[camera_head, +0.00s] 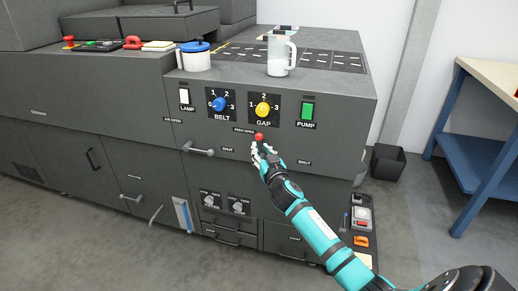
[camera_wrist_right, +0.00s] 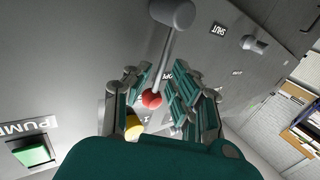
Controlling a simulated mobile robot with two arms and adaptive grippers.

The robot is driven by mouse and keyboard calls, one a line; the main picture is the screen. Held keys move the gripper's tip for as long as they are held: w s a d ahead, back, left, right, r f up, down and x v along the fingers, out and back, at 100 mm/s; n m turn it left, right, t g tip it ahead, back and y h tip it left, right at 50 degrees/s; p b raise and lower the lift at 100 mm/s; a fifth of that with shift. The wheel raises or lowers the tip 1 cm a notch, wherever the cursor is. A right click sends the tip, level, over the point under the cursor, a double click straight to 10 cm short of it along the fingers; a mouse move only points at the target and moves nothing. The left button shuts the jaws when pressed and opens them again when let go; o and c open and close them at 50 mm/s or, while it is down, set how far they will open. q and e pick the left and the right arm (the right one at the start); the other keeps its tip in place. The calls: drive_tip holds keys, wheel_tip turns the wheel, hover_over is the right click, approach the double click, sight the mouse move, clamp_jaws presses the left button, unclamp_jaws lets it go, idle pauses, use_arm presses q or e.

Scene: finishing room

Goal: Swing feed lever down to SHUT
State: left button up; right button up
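The feed lever's red knob (camera_head: 259,137) stands beside the FEED OPEN label on the dark machine front. In the wrist view its grey rod (camera_wrist_right: 165,55) runs from a round pivot (camera_wrist_right: 172,12) to the red knob (camera_wrist_right: 152,99). My right gripper (camera_head: 263,149) is at the knob. In the wrist view my right gripper (camera_wrist_right: 156,92) has its fingers apart on both sides of the knob, without a clear grip on it. In the head view the gripper hides the rod and pivot. A SHUT label (camera_wrist_right: 219,29) lies beyond the pivot. My left gripper is not in view.
A second grey lever (camera_head: 200,151) sticks out to the left. The blue BELT knob (camera_head: 220,104), yellow GAP knob (camera_head: 263,109) and green PUMP switch (camera_head: 308,111) sit above. A mug (camera_head: 279,55) and a blue-lidded tub (camera_head: 195,58) stand on top.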

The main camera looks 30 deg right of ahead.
drive_tip(key=shift+x, duration=1.25)
drive_tip(key=shift+c, duration=0.4)
clamp_jaws()
drive_tip(key=shift+f, duration=0.15)
